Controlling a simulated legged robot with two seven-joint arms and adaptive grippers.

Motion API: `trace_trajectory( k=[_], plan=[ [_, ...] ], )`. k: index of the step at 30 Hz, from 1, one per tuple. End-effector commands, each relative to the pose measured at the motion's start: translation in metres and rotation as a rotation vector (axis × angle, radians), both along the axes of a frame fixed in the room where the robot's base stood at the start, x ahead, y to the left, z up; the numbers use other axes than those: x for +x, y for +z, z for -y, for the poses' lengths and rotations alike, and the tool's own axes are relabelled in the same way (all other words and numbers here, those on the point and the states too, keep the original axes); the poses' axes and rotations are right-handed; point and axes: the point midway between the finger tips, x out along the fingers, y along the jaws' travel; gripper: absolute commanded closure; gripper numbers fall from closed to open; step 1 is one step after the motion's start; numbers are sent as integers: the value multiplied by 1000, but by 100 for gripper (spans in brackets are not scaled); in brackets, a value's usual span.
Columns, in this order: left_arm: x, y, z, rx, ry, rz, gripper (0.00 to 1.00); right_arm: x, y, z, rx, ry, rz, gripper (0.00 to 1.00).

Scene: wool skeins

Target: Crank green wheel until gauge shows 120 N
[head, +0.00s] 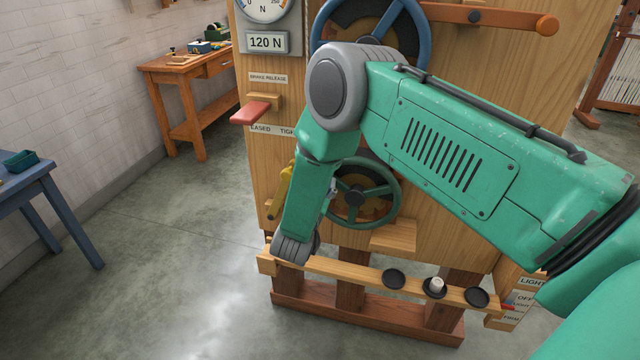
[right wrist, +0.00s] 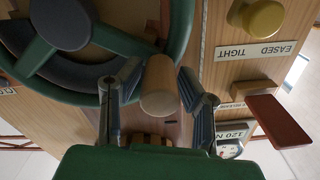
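The green wheel (head: 396,207) is on the front of a wooden panel, partly behind my right arm in the head view. In the right wrist view its rim and dark hub (right wrist: 62,22) fill the upper left. A wooden handle (right wrist: 158,88) stands out toward that camera. My left gripper is out of view.
A red brake lever (head: 252,112) sticks out left of the panel. A blue wheel (head: 413,30) and an orange-brown bar (head: 485,16) are above. A low wooden rail (head: 345,272) with black discs crosses below. A blue table (head: 28,187) and a workbench (head: 178,72) stand at left.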

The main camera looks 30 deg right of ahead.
Motion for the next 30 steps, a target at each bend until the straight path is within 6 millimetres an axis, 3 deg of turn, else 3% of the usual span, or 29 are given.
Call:
trace_trajectory(
  k=[13,30],
  plan=[
    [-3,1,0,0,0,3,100,-5,-3,-7,5,2,-7,55],
    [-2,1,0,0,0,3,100,-71,-4,-84,3,1,-6,55]
  ],
)
